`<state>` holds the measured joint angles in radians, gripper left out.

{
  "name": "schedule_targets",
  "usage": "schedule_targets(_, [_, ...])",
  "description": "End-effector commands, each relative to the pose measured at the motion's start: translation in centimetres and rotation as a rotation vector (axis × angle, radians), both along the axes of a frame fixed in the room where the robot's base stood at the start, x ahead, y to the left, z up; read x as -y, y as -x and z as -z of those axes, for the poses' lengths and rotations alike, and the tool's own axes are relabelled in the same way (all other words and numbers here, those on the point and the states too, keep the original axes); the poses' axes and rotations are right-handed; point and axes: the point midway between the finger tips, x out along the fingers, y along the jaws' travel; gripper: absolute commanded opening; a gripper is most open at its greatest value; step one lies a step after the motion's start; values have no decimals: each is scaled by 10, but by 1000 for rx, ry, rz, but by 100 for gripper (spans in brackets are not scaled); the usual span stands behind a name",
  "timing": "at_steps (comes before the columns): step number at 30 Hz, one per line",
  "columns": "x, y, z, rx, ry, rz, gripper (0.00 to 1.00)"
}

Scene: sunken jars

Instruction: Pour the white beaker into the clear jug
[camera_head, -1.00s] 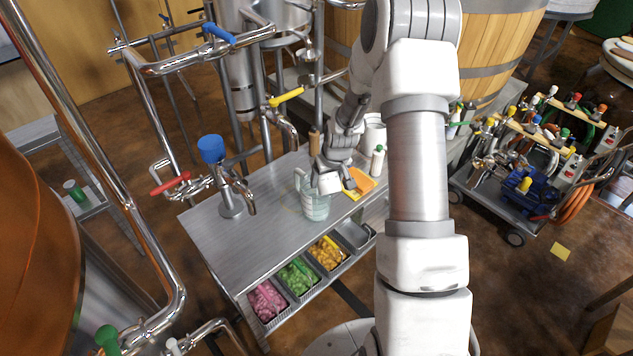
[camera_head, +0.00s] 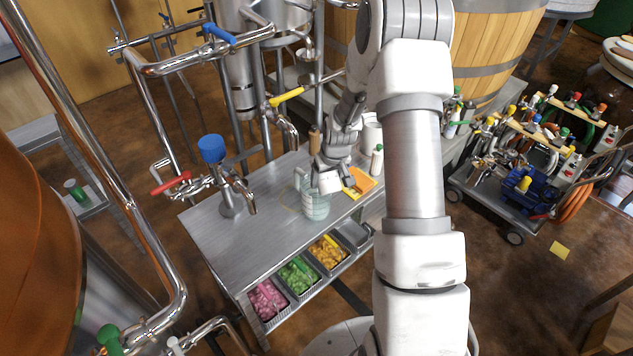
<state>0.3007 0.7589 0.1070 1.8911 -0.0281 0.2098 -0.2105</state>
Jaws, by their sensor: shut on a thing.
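The clear jug (camera_head: 316,207) stands upright on the metal table (camera_head: 245,240), its handle toward the left. My gripper (camera_head: 332,181) is just above the jug's right rim. It is shut on a small white beaker (camera_head: 329,184), which is tilted with its end over the jug's mouth. The fingers hide part of the beaker. I cannot see any liquid leaving it, and the jug's level is too small to read clearly.
An orange tray (camera_head: 361,183), a white bottle with a green cap (camera_head: 377,160) and a white canister (camera_head: 371,131) stand right of the jug. A tap with a blue knob (camera_head: 211,149) stands at the left. Bins of coloured pieces (camera_head: 299,277) sit below. The table's front left is clear.

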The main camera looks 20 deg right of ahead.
Motion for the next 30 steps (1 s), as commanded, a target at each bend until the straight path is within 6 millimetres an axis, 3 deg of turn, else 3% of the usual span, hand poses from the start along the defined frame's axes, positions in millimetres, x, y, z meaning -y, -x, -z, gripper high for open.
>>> schedule_targets(30, [0,0,0,-51,0,-1,2])
